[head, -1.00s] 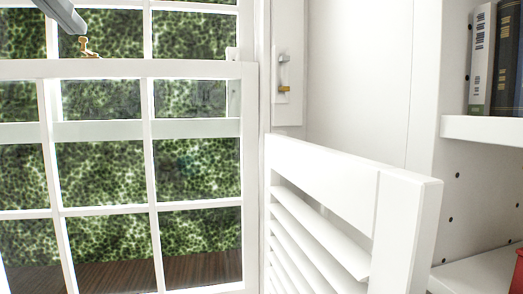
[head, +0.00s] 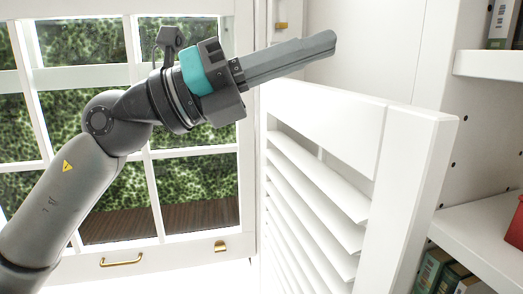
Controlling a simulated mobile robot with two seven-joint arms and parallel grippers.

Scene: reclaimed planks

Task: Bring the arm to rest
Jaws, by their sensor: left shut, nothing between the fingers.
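My left arm comes in from the lower left and reaches up across the window. My left gripper (head: 331,42) is shut and empty, with its fingers together and pointing right and slightly up. In the picture it sits above the white louvered shutter (head: 325,120), in front of the white wall panel. I see no contact between the gripper and anything. My right gripper is not in view.
A white-framed window (head: 140,150) with brass pulls (head: 121,259) stands behind my arm. The shutter juts out in the middle. White shelves (head: 490,64) with books (head: 436,272) and a red object (head: 515,225) are at the right.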

